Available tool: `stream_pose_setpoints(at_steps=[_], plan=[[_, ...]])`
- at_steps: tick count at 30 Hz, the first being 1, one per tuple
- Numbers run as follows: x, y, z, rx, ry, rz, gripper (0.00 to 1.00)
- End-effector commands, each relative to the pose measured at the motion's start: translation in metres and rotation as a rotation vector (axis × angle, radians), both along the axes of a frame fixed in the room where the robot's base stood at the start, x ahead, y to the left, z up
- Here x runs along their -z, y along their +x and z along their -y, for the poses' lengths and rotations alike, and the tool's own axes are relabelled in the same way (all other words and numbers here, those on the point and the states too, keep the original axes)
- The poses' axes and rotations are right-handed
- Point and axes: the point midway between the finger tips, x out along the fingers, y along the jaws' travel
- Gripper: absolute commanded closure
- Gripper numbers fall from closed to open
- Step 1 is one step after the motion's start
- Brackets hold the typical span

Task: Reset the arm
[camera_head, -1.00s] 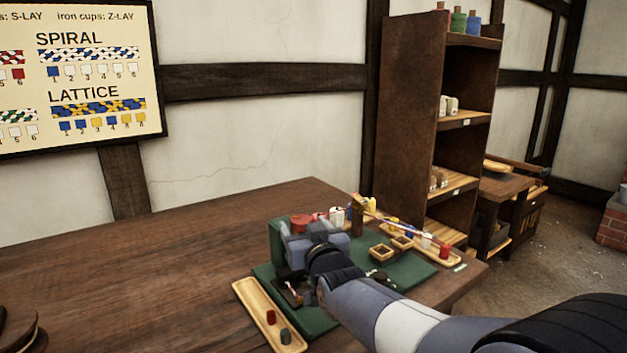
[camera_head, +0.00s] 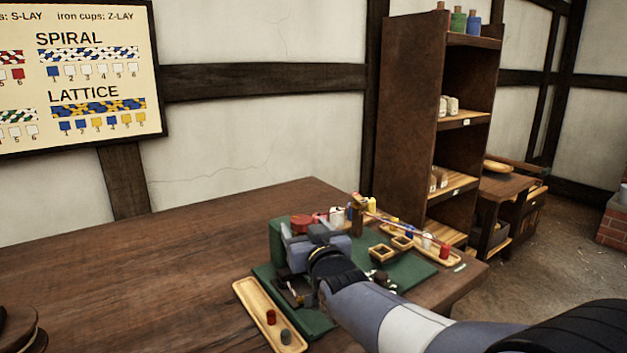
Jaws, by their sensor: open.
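My arm reaches in from the lower right over the dark wooden table (camera_head: 150,265). My gripper (camera_head: 312,236) is at the green work mat (camera_head: 430,272), over its left part. Its grey-blue body and jaws stand apart and open, and I see nothing held between them. The body and wrist hide part of the mat and the green block behind. A small dark fixture (camera_head: 290,293) lies just below the gripper.
A wooden tray (camera_head: 257,312) with a red and a grey piece lies at the mat's left edge. Small wooden boxes (camera_head: 381,253), a tray of coloured bobbins (camera_head: 447,261) and a red pot (camera_head: 301,222) stand around. A tall shelf (camera_head: 408,120) is behind.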

Motion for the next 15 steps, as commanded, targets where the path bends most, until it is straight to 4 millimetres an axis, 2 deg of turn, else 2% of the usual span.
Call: stream_pose_setpoints(at_steps=[6, 8, 15], plan=[[0.001, 0.035, -0.012, 0.000, 0.000, -0.001, 0.34], [-0.005, 0.033, -0.010, -0.011, -0.003, 0.000, 0.34], [-0.005, 0.033, -0.009, -0.061, -0.003, 0.001, 0.34]])
